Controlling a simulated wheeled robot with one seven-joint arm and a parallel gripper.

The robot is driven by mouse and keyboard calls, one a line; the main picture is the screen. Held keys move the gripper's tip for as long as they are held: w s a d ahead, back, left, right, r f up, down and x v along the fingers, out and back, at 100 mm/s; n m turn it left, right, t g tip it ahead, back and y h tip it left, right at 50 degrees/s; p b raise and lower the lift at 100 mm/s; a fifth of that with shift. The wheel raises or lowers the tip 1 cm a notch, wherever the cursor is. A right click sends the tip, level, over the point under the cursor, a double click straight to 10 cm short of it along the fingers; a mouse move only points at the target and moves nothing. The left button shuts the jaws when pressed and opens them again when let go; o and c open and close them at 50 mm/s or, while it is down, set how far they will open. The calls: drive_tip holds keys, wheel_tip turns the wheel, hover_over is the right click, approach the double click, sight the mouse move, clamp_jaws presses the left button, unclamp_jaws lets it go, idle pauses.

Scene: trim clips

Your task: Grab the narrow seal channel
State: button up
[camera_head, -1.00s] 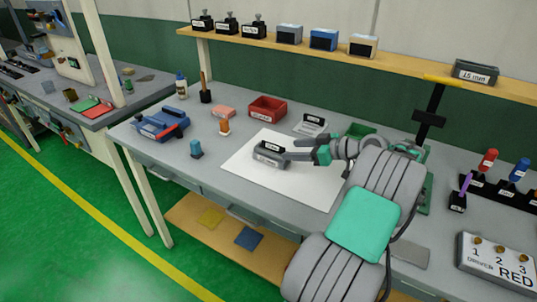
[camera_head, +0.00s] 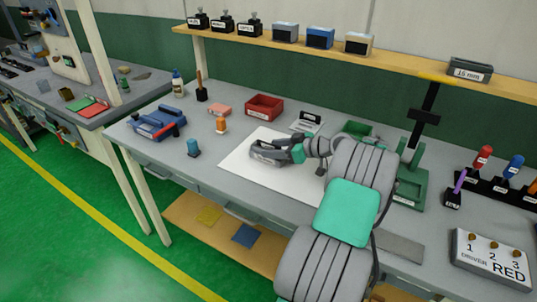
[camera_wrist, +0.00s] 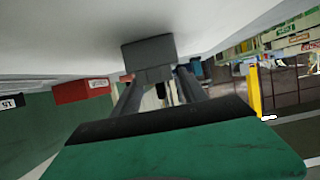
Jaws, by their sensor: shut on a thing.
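The narrow seal channel (camera_head: 262,156) appears to be the small grey labelled piece on the white sheet; its label is too small to read. My gripper (camera_head: 280,152) reaches it from the right and is shut on it, covering part of it. In the wrist view the grey piece (camera_wrist: 147,54) sits at the ends of my gripper's two dark fingers (camera_wrist: 156,84). Whether it is clear of the sheet cannot be told.
The white sheet (camera_head: 240,166) lies mid-bench. A red bin (camera_head: 264,106), a small sign (camera_head: 306,122) and a green press (camera_head: 411,185) stand around it. A blue clamp-like tool (camera_head: 157,122) lies at left. A shelf (camera_head: 390,66) runs above the back.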

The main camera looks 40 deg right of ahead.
drive_tip(key=c, duration=0.6)
drive_tip(key=shift+o, duration=0.2)
drive_tip(key=shift+r, duration=0.1)
